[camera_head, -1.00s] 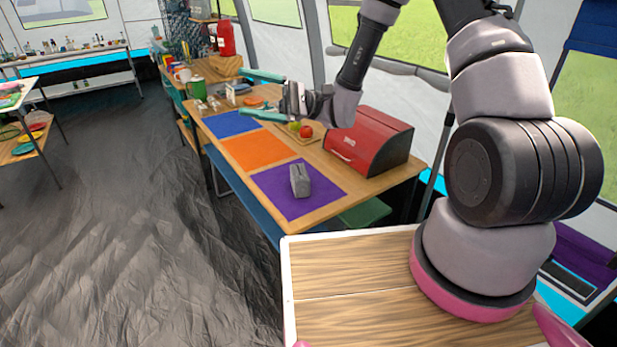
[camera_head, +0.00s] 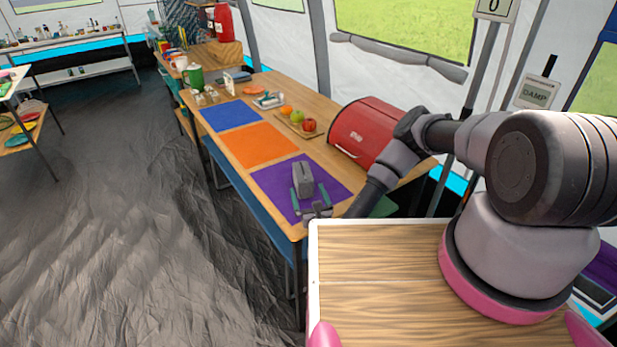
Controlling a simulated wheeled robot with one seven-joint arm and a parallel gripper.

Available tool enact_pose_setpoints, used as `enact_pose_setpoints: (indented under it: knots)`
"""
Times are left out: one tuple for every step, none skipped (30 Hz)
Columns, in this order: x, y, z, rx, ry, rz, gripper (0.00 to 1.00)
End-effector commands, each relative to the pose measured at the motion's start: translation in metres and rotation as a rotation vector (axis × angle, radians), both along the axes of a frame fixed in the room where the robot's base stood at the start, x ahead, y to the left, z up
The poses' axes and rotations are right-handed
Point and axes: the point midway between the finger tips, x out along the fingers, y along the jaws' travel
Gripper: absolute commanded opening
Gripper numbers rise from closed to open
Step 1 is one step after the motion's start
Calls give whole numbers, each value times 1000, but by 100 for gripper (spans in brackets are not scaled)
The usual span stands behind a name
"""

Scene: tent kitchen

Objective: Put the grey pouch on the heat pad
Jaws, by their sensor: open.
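The grey pouch (camera_head: 302,177) stands on the purple mat (camera_head: 336,190) at the near end of the long wooden table. My gripper (camera_head: 309,190) is open and low over the purple mat, at the near side of the pouch. Its two green fingers point toward the pouch, one to each side of its near end. I cannot tell whether they touch it. An orange mat (camera_head: 260,146) lies just beyond the purple one, and a blue mat (camera_head: 231,115) beyond that. No label shows which of these is the heat pad.
A red bread box (camera_head: 366,128) stands right of the mats. A board with several fruits (camera_head: 298,118) lies behind it. A green mug (camera_head: 194,77) and small jars stand at the table's far end. The orange and blue mats are bare.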

Motion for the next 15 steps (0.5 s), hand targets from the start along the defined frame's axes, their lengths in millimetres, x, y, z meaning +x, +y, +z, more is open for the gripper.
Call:
enact_pose_setpoints:
  knots:
    - [-4, -1, -7, -6, 18, -13, 100]
    - [-5, -2, -9, -11, 25, -18, 100]
    - [-5, -2, -12, -15, 32, -22, 100]
    - [-4, -1, -12, -16, 33, -22, 100]
    - [-2, -1, -13, -18, 33, -21, 100]
    - [1, 0, -13, -19, 32, -19, 100]
    - [4, 1, -13, -22, 32, -17, 100]
    - [8, 2, -12, -21, 30, -16, 100]
    - [13, 4, -11, -21, 29, -16, 100]
    - [18, 5, -11, -20, 26, -16, 100]
    - [22, 6, -9, -17, 24, -18, 100]
    - [24, 6, -11, -21, 29, -15, 100]
    - [26, 7, -13, -23, 30, -12, 100]
    - [28, 7, -13, -24, 32, -12, 100]
    - [31, 8, -14, -25, 33, -10, 100]
